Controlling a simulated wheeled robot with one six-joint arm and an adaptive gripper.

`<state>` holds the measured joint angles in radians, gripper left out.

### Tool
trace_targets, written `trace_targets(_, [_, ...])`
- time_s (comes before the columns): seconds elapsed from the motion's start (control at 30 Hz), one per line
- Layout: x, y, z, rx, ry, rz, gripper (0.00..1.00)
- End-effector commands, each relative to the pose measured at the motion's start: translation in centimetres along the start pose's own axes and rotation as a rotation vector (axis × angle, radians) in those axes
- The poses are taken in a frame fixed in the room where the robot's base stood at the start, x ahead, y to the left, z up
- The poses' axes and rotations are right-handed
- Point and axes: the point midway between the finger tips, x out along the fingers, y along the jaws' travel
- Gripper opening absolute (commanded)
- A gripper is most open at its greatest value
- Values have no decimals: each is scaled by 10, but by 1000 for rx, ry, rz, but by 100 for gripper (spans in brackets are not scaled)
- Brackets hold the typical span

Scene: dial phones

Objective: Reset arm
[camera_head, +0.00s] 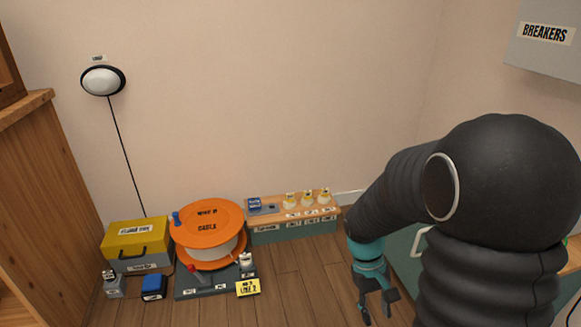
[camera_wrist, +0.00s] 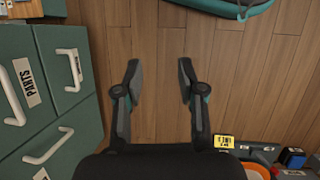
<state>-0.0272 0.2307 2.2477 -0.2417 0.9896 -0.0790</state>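My gripper (camera_head: 377,309) hangs at the end of my black arm at the lower right of the head view, pointing down over the wooden floor. In the wrist view my gripper (camera_wrist: 159,75) has its two fingers spread apart, with only bare floor planks seen between them. It holds nothing. The orange cable reel (camera_head: 208,222) stands on the floor to the left of my gripper, clear of it.
A green drawer cabinet (camera_wrist: 45,115) with white handles stands close beside my gripper. A yellow-lidded box (camera_head: 137,238), a low bench (camera_head: 300,227) and a yellow sign (camera_head: 248,287) are near the wall. Floor between (camera_head: 310,280) is clear.

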Motion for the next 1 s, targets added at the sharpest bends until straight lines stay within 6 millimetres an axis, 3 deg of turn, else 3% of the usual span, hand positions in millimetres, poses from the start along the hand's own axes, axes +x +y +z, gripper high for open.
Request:
trace_targets(0.1, [-28, -8, 17, 82, 104, -30, 39])
trace_targets(0.4, [-84, -26, 60, 221, 340, -103, 39])
trace_targets(0.7, [-130, -38, 110, 279, 561, -137, 39])
trace_targets(1.0, [-174, -37, 150, 303, 767, -110, 39])
